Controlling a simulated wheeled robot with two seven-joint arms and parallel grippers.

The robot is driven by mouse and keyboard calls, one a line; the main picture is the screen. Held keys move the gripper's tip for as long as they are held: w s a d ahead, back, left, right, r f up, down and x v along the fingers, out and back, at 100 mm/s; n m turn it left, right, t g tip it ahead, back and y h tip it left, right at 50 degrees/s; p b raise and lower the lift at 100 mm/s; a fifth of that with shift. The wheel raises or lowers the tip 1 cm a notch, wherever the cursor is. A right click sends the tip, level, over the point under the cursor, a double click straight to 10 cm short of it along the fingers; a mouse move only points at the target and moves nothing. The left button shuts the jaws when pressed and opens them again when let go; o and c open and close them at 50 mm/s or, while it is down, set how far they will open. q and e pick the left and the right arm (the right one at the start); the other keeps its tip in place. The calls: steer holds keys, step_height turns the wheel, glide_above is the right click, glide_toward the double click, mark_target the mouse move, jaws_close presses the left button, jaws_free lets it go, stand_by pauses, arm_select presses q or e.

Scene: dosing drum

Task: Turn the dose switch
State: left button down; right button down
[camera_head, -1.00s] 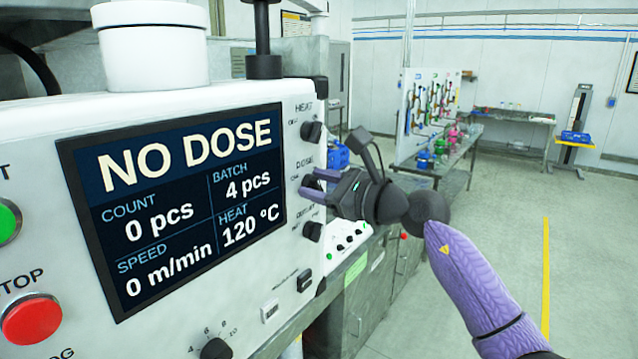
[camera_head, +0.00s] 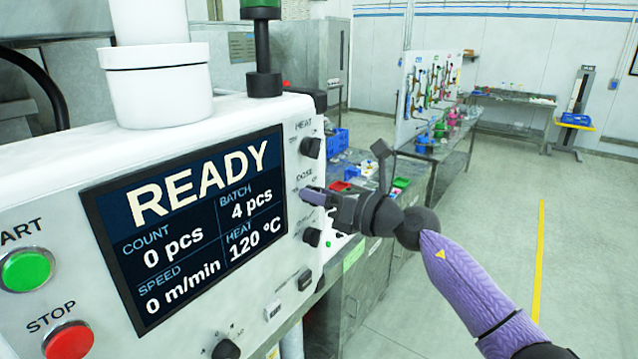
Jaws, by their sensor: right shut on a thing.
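The dose switch is on the right part of the white panel (camera_head: 292,262), under the DOSE label (camera_head: 304,177), between the heat switch (camera_head: 310,147) above and another black switch (camera_head: 312,237) below. My right gripper (camera_head: 312,195) is at the dose switch, its purple fingers shut on it and hiding the knob. How far the knob is turned cannot be seen. The display (camera_head: 190,220) reads READY, COUNT 0 pcs, BATCH 4 pcs, SPEED 0 m/min, HEAT 120 °C. My left gripper is not in view.
A green start button (camera_head: 27,270) and a red stop button (camera_head: 70,340) are at the panel's left. A black dial (camera_head: 226,349) is at the bottom. A white container (camera_head: 155,85) stands on top. Behind my right gripper is a bench with blue bins (camera_head: 338,141). Open floor lies to the right.

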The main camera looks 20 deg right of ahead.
steer(key=shift+m+p, duration=0.65)
steer(key=shift+m, duration=0.35)
steer(key=shift+c, duration=1.4)
jaws_free()
steer(key=shift+d, duration=0.1)
steer(key=b+v, duration=0.3)
steer(key=v, duration=0.6)
steer(key=shift+s+d+b, duration=0.25)
steer(key=shift+s+b, duration=0.05)
steer(key=shift+b, duration=0.05)
